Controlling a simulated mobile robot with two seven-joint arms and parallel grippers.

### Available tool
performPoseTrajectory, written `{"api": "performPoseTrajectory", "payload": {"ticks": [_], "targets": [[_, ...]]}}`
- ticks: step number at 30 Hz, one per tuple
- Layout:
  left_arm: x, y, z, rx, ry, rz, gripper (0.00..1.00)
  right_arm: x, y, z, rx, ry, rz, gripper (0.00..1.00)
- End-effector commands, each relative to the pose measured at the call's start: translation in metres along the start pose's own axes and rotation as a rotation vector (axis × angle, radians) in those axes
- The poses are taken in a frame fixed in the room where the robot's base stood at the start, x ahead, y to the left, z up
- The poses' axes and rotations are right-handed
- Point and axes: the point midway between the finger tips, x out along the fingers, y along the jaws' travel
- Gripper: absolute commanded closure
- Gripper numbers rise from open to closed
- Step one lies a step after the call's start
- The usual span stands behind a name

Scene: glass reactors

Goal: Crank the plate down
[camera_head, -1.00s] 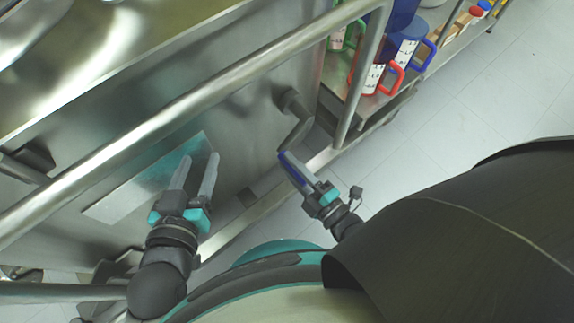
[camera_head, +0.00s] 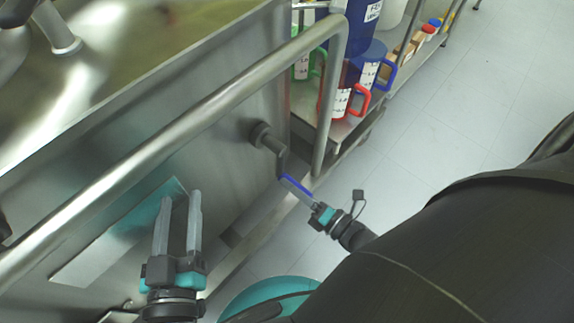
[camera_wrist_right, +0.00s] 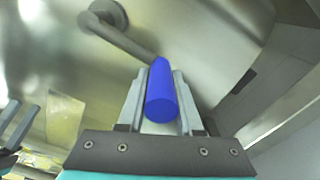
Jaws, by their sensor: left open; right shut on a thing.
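The crank (camera_head: 268,140) comes out of the steel side panel on a round hub, with a grey arm and a blue handle (camera_head: 293,183). My right gripper (camera_head: 296,190) is shut on the blue handle. In the right wrist view the blue handle (camera_wrist_right: 161,92) lies lengthwise between the two fingers of the right gripper (camera_wrist_right: 160,100), and the crank arm (camera_wrist_right: 125,38) runs up left to its hub. My left gripper (camera_head: 180,222) is open and empty, in front of the steel panel, left of the crank. The plate cannot be made out for sure.
A steel rail (camera_head: 165,140) runs across in front of the panel and bends down right of the crank. A shelf (camera_head: 345,128) at the upper right holds a red-handled jug (camera_head: 340,103), blue containers and small bottles. The tiled floor (camera_head: 450,110) at right is clear.

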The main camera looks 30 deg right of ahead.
Motion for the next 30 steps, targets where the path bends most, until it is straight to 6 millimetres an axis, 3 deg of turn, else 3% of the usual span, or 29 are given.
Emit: {"api": "performPoseTrajectory", "payload": {"ticks": [1,3,22,23,30], "targets": [[0.0000,0.0001,-0.0008,0.000,0.000,0.000,0.48,0.0022,0.0040,0.0108,-0.006,-0.016,0.018,1.00],[0.0000,0.0001,-0.0007,0.000,0.000,0.000,0.48,0.0021,0.0029,0.0127,-0.004,-0.016,0.018,1.00],[0.0001,-0.0001,-0.0005,0.000,-0.001,0.000,0.48,0.0019,0.0007,0.0162,0.001,-0.016,0.018,1.00],[0.0001,-0.0001,-0.0005,0.000,-0.001,0.000,0.48,0.0019,0.0007,0.0162,0.001,-0.016,0.018,0.64],[0.0001,-0.0001,-0.0003,0.000,-0.001,0.000,0.48,0.0014,-0.0007,0.0127,0.004,-0.011,0.013,0.37]]}}
